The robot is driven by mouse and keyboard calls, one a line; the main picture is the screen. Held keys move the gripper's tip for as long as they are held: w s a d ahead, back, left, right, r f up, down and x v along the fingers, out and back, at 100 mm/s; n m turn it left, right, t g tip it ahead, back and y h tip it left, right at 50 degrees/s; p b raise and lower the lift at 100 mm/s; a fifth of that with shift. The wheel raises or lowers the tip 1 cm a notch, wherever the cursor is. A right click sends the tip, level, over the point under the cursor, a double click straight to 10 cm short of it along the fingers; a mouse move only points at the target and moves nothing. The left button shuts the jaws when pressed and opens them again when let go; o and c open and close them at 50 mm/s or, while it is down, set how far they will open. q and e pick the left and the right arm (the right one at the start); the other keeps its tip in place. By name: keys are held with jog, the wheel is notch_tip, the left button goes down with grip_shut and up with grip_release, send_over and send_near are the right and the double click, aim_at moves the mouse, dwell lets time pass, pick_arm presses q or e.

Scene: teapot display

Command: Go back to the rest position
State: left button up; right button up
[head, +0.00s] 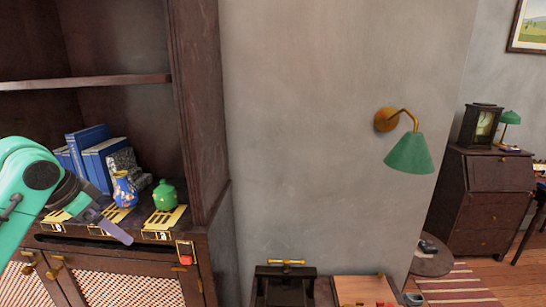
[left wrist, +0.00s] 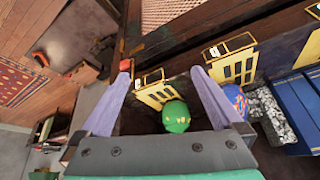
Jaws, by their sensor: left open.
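My left gripper (head: 112,229) is at the lower left of the head view, in front of the cabinet shelf. It is open, its two purple fingers spread wide in the left wrist view (left wrist: 158,82), with nothing held. A green lidded pot (head: 164,196) stands upright on the shelf, to the right of the gripper; in the left wrist view the green pot (left wrist: 176,116) shows between the fingers but apart from them. A blue patterned pot (head: 124,189) stands beside it, partly behind the right finger in the left wrist view. My right gripper is out of view.
Blue books (head: 88,143) and a speckled block (head: 124,163) stand behind the pots. Yellow slotted plates (head: 165,220) line the shelf edge. A green wall lamp (head: 409,153) juts out at the right.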

pick_arm(q)
jog(key=s+d+f, duration=0.3)
jog(key=d+f, duration=0.2)
jog(key=f, duration=0.4)
jog(key=s+d+f+g, duration=0.1)
jog(key=s+d+f, duration=0.1)
jog(key=d+f, duration=0.5)
jog(key=s+d+f, duration=0.3)
jog(key=f, duration=0.8)
jog(key=s+f+n+y, duration=0.1)
jog(key=s+f+n, duration=0.25)
jog(key=s, duration=0.75)
jog(key=s+f+g+b, duration=0.1)
jog(key=s+f+b, duration=0.1)
jog(key=f, duration=1.2)
jog(key=s+f+g+b, duration=0.1)
jog(key=f+b, duration=0.1)
jog(key=f, duration=1.2)
jog(key=s+a+f+m+g+b, duration=0.1)
jog(key=s+a+f+b, duration=0.1)
jog(key=s+f, duration=1.3)
jog(key=shift+s+a+f+y, duration=0.3)
jog(key=shift+s+a+f, duration=0.1)
jog(key=shift+s+a, duration=0.15)
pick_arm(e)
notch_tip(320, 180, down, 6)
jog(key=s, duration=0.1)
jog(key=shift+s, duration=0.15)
